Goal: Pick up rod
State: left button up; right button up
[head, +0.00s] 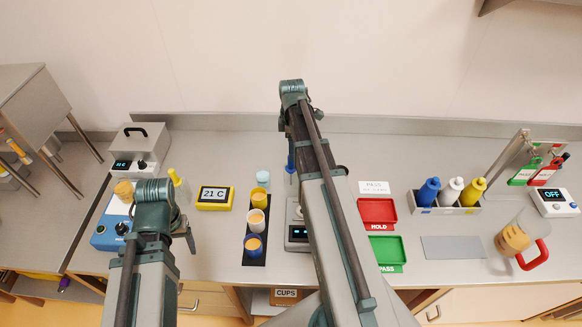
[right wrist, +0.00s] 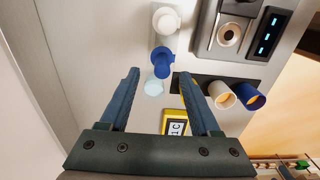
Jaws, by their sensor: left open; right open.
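In the right wrist view a blue knob-like top (right wrist: 162,61) shows beyond my fingers, with a white round part (right wrist: 165,19) farther up. Most of its length is hidden. My right gripper (right wrist: 159,73) is open and empty, its fingertips apart on either side of the line toward the blue top. I cannot tell the distance between them. My left gripper (head: 155,192) is over the left of the bench, its fingers mostly hidden.
Several cups stand on a black strip (head: 246,260) left of my right arm, with a pale blue disc (head: 263,177) behind. A scale (head: 297,232) is partly hidden by the arm. A yellow-framed display (head: 215,197), red tray (head: 377,212) and green tray (head: 387,252) lie nearby.

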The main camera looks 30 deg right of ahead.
jog(key=b, duration=0.4)
send_over(291, 171)
jog(key=w, duration=0.1)
jog(key=f, duration=0.5)
jog(key=shift+w+d, duration=0.15)
jog(key=shift+d, duration=0.25)
jog(key=shift+r, duration=0.15)
grip_shut()
